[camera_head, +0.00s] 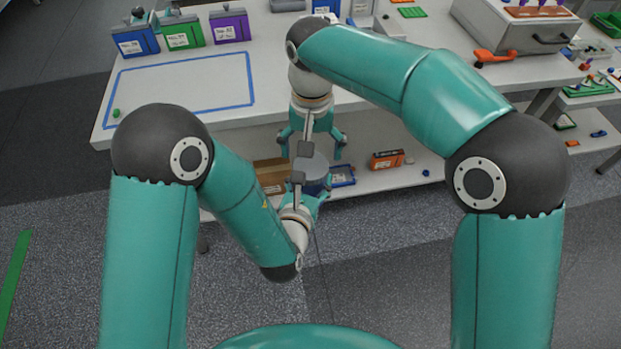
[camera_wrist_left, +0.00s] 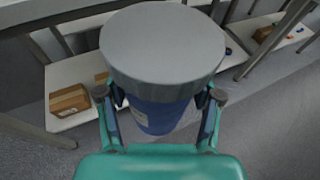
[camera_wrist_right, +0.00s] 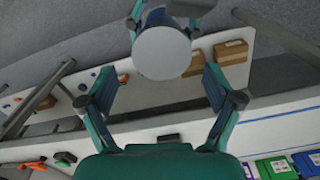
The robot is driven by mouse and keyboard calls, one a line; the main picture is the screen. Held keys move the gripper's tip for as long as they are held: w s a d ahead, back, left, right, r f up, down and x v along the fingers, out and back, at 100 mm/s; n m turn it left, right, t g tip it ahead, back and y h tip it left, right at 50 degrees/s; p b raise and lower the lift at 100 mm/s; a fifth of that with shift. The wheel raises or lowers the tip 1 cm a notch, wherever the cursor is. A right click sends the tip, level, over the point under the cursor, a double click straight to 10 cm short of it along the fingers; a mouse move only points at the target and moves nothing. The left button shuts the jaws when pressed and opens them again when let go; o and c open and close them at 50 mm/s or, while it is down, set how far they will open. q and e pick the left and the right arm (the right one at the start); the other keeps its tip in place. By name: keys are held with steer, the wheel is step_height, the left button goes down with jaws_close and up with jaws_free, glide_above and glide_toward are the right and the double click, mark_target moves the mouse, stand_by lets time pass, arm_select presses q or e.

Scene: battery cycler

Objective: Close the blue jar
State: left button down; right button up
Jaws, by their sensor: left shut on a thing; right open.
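The blue jar (camera_wrist_left: 160,115) is in my left gripper (camera_wrist_left: 160,104), its fingers on both sides of the blue body. A wide grey lid (camera_wrist_left: 163,45) covers the jar's top; I cannot tell whether it is tightened. In the head view the jar (camera_head: 316,186) and lid (camera_head: 311,165) are in front of the bench, held by my left gripper (camera_head: 312,196). My right gripper (camera_head: 311,152) is open and empty, just beyond the lid. In the right wrist view the lid's round top (camera_wrist_right: 161,53) lies ahead, between the open fingers (camera_wrist_right: 161,88) and apart from them.
The white bench (camera_head: 260,105) has blue, green and purple bins (camera_head: 230,25) at the back left and a grey case (camera_head: 515,30) at the right. A lower shelf (camera_head: 420,172) holds a cardboard box (camera_head: 270,178) and an orange box (camera_head: 387,159). Floor lies below the jar.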

mark_target(311, 165)
steer(key=n, duration=0.4)
steer(key=shift+r, duration=0.3)
steer(key=n, duration=0.4)
steer(key=shift+d+r, duration=0.1)
steer(key=shift+r, duration=0.3)
steer(key=n, duration=0.1)
steer(key=r+n, duration=0.1)
steer(key=n, duration=0.1)
steer(key=shift+w+n, duration=0.1)
steer(key=shift+n, duration=0.2)
steer(key=shift+a+r, duration=0.2)
steer(key=shift+r, duration=0.25)
steer(key=shift+f, duration=4.05)
